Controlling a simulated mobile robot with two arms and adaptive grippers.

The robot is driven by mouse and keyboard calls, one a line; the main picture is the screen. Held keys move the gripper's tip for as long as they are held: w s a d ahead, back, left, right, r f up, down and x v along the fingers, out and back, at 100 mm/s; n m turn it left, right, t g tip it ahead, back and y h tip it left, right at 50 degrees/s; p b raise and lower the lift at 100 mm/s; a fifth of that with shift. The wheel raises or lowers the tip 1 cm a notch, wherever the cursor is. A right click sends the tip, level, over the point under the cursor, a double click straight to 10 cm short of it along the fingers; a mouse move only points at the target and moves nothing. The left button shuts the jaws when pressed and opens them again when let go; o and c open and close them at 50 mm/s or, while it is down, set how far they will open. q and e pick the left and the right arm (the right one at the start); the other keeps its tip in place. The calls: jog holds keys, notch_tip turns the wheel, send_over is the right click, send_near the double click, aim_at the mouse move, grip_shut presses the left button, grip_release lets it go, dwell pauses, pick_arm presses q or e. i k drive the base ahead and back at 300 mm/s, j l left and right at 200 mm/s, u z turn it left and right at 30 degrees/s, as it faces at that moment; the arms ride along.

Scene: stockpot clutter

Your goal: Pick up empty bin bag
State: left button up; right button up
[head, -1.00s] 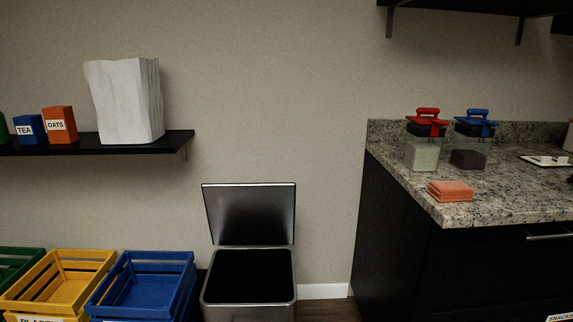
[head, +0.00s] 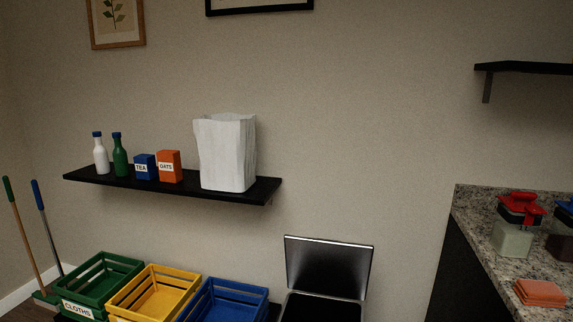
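The white bin bag (head: 225,153) stands upright and open-topped on the black wall shelf (head: 88,177), near the shelf's right end. It is right beside the orange oats box. Neither of my grippers shows in the head view.
An orange oats box (head: 169,167), a blue tea box (head: 145,167), a green bottle (head: 120,157) and a white bottle (head: 100,156) share the shelf. Below are green (head: 117,264), yellow (head: 150,294) and blue (head: 223,302) crates and an open-lidded metal bin (head: 327,268). A granite counter (head: 482,213) is at right.

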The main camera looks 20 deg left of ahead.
aim_at(226, 142)
jog(key=z, duration=0.3)
jog(key=i+j+z, duration=0.1)
jog(key=j+z, duration=0.3)
jog(key=j, duration=0.2)
jog(key=j+z, duration=0.45)
jog(key=j, duration=0.15)
jog(key=k+j+z, duration=0.1)
jog(key=j+z, duration=0.3)
jog(key=j, duration=0.15)
